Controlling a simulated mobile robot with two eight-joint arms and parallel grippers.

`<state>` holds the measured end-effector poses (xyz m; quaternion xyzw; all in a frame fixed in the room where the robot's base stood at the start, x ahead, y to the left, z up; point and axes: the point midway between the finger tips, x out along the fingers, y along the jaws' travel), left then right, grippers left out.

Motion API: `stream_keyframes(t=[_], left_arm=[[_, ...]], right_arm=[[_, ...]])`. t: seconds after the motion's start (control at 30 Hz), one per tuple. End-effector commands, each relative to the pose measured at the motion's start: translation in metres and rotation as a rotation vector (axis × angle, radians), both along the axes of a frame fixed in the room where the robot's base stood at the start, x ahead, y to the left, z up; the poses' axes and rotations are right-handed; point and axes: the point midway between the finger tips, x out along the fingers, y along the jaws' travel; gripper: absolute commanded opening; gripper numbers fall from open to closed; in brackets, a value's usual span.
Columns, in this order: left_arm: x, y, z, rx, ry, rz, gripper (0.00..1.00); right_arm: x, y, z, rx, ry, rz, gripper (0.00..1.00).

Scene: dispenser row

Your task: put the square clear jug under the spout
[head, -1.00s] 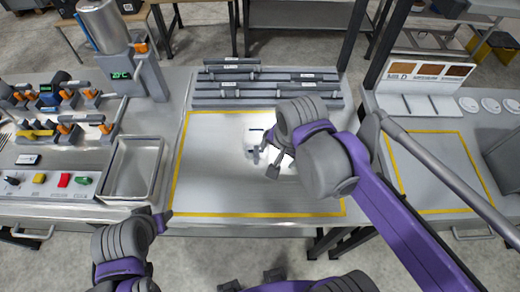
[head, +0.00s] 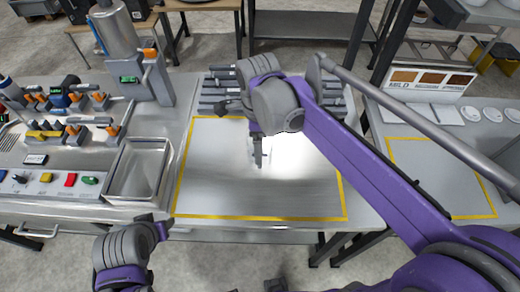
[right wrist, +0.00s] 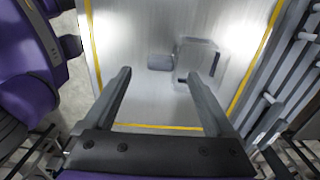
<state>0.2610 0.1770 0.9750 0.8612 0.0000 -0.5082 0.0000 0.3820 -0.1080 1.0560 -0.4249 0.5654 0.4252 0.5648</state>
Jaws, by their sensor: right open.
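The square clear jug (right wrist: 205,55) stands on the metal worktop inside the yellow outline. Its grey handle (right wrist: 160,62) shows beside it in the right wrist view.
An empty metal tray (head: 140,170) sits left of the yellow outline (head: 260,217). Tools with orange parts (head: 75,130) and a coloured button panel (head: 45,179) lie farther left. Grey rails (head: 330,92) line the back. The front of the outlined area is clear.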

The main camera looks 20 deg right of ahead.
Motion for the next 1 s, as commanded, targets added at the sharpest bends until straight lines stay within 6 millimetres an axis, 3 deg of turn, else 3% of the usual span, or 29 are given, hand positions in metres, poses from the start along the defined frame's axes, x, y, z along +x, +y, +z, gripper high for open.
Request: stream_keyframes(t=[0.4,0.7,1.0], left_arm=[[0.001,0.000,0.002,0.000,-0.002,0.000,0.50],[0.001,0.000,0.002,0.000,-0.002,0.000,0.50],[0.001,0.000,0.002,0.000,-0.002,0.000,0.50]], right_arm=[[0.002,-0.003,-0.049,0.001,-0.001,0.000,0.90],[0.002,-0.003,-0.054,0.001,-0.001,0.001,0.90],[0.002,-0.003,-0.053,0.001,-0.001,0.001,0.36]])
